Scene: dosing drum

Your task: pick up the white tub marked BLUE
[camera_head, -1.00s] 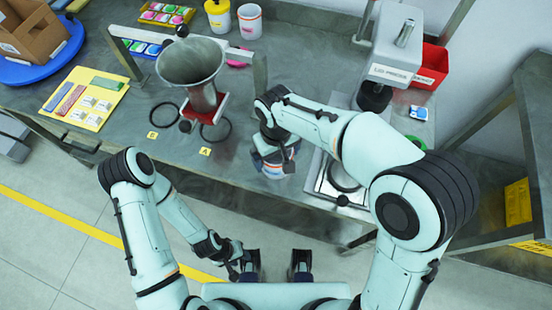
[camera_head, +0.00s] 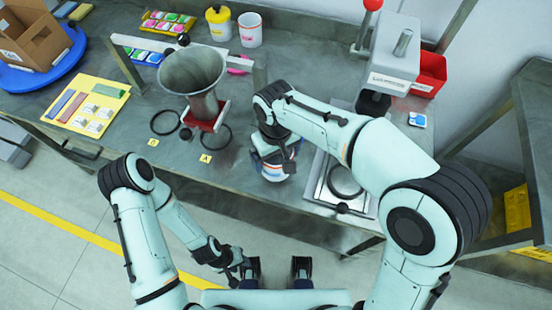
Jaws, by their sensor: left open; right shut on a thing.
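A white tub (camera_head: 278,172) with a blue and orange marked side is at the near part of the grey bench, below my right gripper. Its lettering is too small to read, and its top is hidden by the gripper. My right gripper (camera_head: 274,152) reaches down from above and is shut on this tub. I cannot tell whether the tub touches the bench. My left gripper (camera_head: 240,270) is open and empty, low in front of the bench and well away from the tub.
A metal funnel (camera_head: 193,75) on a red holder stands left of the tub. A press (camera_head: 393,60) and a square metal plate (camera_head: 325,183) are to the right. A pink-marked white tub (camera_head: 250,30) and a yellow tub (camera_head: 219,24) stand at the back. A red bin (camera_head: 429,72) is at the back right.

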